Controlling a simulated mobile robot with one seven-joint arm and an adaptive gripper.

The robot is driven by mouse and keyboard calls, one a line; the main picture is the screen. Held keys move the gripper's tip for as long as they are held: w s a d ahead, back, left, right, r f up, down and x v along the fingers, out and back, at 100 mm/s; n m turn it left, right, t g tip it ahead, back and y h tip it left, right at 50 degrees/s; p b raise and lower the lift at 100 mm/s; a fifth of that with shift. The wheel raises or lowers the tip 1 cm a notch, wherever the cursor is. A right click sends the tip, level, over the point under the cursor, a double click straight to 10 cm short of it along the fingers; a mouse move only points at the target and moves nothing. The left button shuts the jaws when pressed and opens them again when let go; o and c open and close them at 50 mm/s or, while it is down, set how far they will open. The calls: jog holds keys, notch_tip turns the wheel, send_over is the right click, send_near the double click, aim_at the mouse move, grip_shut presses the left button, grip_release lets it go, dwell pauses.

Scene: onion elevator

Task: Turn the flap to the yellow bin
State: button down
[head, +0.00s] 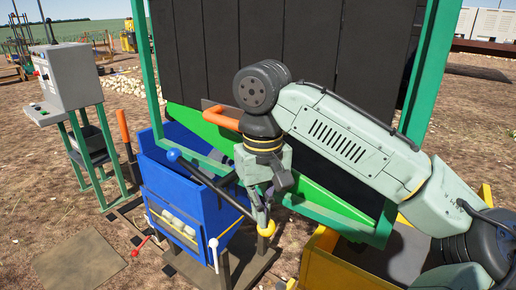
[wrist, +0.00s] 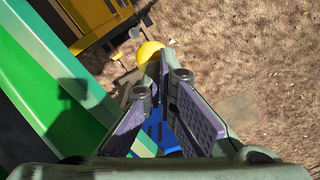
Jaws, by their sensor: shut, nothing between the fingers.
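A dark bar ends in a blue ball (head: 173,155) at its upper left and a yellow ball (head: 267,229) at its lower right; it slants across the front of the blue bin. The yellow ball also shows in the wrist view (wrist: 150,51). My gripper (head: 262,212) points down, shut and empty, with its tips at the yellow ball; I cannot tell whether they touch it. The blue bin (head: 190,201) stands at left, the yellow bin (head: 325,262) at lower right, partly hidden by my arm. The flap itself is not clearly visible.
A green frame (head: 150,75) with dark boards (head: 320,45) and a sloping green chute (head: 187,123) stands behind my gripper. An orange handle (head: 222,119) is close to my wrist. A grey control box (head: 68,78) stands at left. Bare ground lies in front.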

jog(key=shift+f, duration=0.55)
jog(key=shift+r, duration=0.1)
jog(key=s+a+r+p, duration=0.2)
jog(key=s+r+p, duration=0.1)
jog(key=r+p, duration=0.1)
jog(key=shift+s+a+r+p, duration=0.25)
jog(key=shift+a+r+p, duration=0.1)
jog(key=shift+p, duration=0.3)
jog(key=shift+s, duration=0.1)
